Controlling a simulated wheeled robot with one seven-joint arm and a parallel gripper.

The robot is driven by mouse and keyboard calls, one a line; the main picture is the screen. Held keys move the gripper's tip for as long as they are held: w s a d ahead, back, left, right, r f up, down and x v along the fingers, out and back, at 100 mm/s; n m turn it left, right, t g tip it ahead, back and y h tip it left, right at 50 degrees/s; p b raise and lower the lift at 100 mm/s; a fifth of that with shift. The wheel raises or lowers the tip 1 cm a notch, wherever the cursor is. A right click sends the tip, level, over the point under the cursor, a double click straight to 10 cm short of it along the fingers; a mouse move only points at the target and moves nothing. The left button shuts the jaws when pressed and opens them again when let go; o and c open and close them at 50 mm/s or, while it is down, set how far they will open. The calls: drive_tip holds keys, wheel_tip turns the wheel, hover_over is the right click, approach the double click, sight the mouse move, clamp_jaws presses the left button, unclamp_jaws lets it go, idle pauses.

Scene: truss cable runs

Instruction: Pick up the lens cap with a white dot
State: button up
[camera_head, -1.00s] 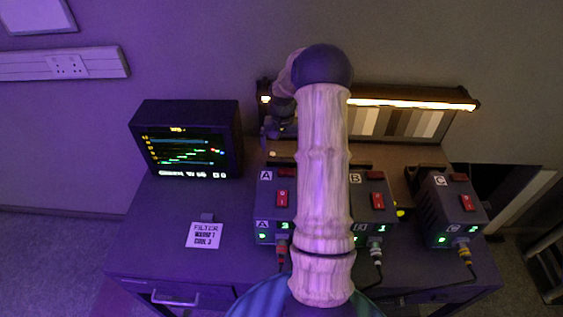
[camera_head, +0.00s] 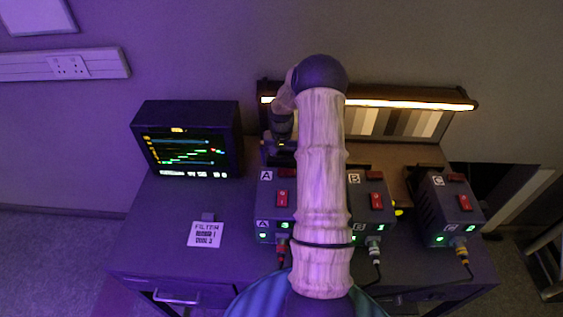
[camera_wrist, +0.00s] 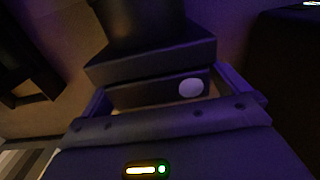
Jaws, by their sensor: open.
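In the wrist view, a dark flat piece with a round white dot, which looks like the lens cap (camera_wrist: 150,92), lies between the two fingers of my gripper (camera_wrist: 168,95). The fingers stand at its left and right ends and are open. I cannot tell whether either finger touches it. A larger dark block rises just behind it. In the head view, my gripper (camera_head: 281,146) is low over the back of the desk, behind power box A, and hides the cap there.
Power boxes A (camera_head: 267,206), B (camera_head: 384,215) and C (camera_head: 453,209) stand with cables at their fronts. A monitor (camera_head: 187,140) is at left, with a filter card (camera_head: 206,234) before it. A lit lamp bar (camera_head: 410,104) tops the striped chart behind. The left desk front is mostly clear.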

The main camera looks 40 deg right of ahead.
idle(0.3)
drive_tip(key=c, duration=1)
wheel_tip(320, 180, up, 18)
drive_tip(key=b, duration=0.1)
drive_tip(key=shift+b, duration=0.3)
